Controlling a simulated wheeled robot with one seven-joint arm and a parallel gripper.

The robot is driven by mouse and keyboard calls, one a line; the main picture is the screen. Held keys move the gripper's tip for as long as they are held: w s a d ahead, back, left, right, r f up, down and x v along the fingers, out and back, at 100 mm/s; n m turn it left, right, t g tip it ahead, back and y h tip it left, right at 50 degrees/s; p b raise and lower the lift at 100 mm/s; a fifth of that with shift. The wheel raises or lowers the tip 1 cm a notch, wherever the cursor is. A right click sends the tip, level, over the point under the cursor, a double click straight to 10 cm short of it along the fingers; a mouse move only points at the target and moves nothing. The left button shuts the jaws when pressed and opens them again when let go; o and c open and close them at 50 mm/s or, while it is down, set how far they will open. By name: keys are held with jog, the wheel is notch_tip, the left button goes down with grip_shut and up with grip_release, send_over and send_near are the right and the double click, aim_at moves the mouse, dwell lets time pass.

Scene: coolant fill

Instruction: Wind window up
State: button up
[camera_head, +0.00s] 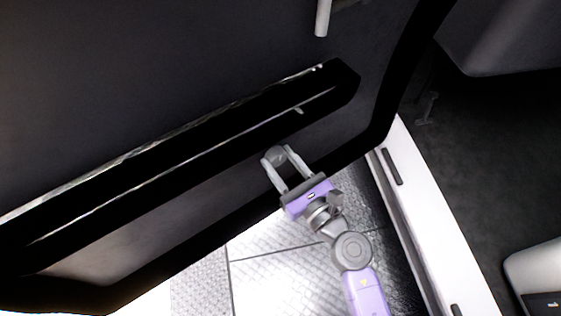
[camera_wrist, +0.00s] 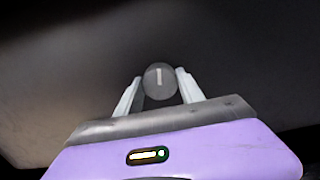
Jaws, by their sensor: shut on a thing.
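A dark car door panel (camera_head: 140,235) fills the left of the head view, with a long black armrest ledge (camera_head: 200,140) across it. A round grey knob (camera_head: 276,154) with a light mark sits on the panel below the ledge; it also shows in the wrist view (camera_wrist: 159,80). My gripper (camera_head: 275,155) reaches up to it with its two pale fingers on either side, shut on the knob. The wrist view shows the fingers (camera_wrist: 159,85) flanking the knob. The rest of the winder is hidden or too dark to tell. No window glass can be made out.
A pale handle (camera_head: 323,18) sticks out of the panel at the top. The white door sill (camera_head: 425,225) and dark car interior (camera_head: 480,150) lie to the right. Patterned grey floor (camera_head: 275,275) is open below, around my arm.

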jog(key=shift+f+n+b, duration=0.1)
jog(key=shift+n+b, duration=0.2)
jog(key=shift+n, duration=0.6)
jog(key=o, duration=1.4)
jog(key=v, duration=0.7)
jog(key=shift+s+d, duration=0.25)
jog(key=shift+s, duration=0.1)
